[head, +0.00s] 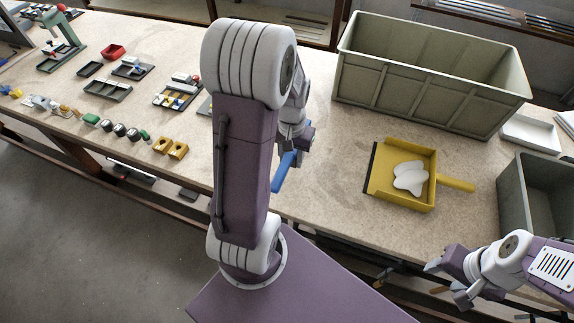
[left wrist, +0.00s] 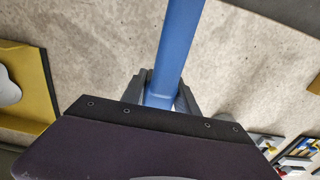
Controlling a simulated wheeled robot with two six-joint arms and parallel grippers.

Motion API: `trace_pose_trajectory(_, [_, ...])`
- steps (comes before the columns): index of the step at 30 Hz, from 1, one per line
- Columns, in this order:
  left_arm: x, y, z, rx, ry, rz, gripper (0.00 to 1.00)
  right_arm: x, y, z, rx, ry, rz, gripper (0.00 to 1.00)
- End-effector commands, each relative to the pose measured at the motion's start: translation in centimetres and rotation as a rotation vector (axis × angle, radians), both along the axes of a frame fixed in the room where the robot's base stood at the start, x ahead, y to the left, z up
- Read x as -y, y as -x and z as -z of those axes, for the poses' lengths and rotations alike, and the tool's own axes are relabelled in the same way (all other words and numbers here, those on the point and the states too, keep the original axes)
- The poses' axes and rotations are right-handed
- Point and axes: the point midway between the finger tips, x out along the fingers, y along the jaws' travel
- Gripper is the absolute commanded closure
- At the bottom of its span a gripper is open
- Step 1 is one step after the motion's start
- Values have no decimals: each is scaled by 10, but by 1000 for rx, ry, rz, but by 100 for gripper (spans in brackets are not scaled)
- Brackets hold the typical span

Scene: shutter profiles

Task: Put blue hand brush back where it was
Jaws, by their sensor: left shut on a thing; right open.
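The blue hand brush (head: 284,172) is held by my left gripper (head: 303,140), over the bench near its front edge. My left arm hides part of the brush in the head view. In the left wrist view the blue handle (left wrist: 178,50) runs up from between the two fingers of the left gripper (left wrist: 162,98), which is shut on it. My right gripper (head: 447,278) is open and empty, low at the right in front of the bench edge.
A large grey-green bin (head: 430,95) stands behind the dustpan. A grey bin (head: 540,195) and a white tray (head: 530,133) are at the right. The bench top (head: 335,185) left of the dustpan is clear.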

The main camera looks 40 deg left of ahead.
Motion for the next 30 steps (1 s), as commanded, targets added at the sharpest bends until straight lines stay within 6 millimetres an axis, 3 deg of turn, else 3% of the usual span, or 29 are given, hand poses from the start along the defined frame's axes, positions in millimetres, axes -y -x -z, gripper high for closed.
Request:
trace_pose_trajectory(7, [-13, 7, 10, 1, 0, 2, 96, 0, 0, 1, 0, 0, 0, 49])
trace_pose_trajectory(15, [-12, 7, 49, -1, 0, 1, 96, 0, 0, 6, 0, 0, 0, 49])
trace_pose_trajectory(26, [-12, 7, 53, 2, -1, 1, 96, 0, 0, 8, 0, 0, 0, 49])
trace_pose_trajectory(27, [-12, 7, 52, 1, 0, 1, 53, 0, 0, 7, 0, 0, 0, 49])
trace_pose_trajectory(28, [-12, 7, 52, 1, 0, 1, 44, 0, 0, 7, 0, 0, 0, 49])
trace_pose_trajectory(30, [-12, 7, 52, 1, 0, 1, 42, 0, 0, 7, 0, 0, 0, 49])
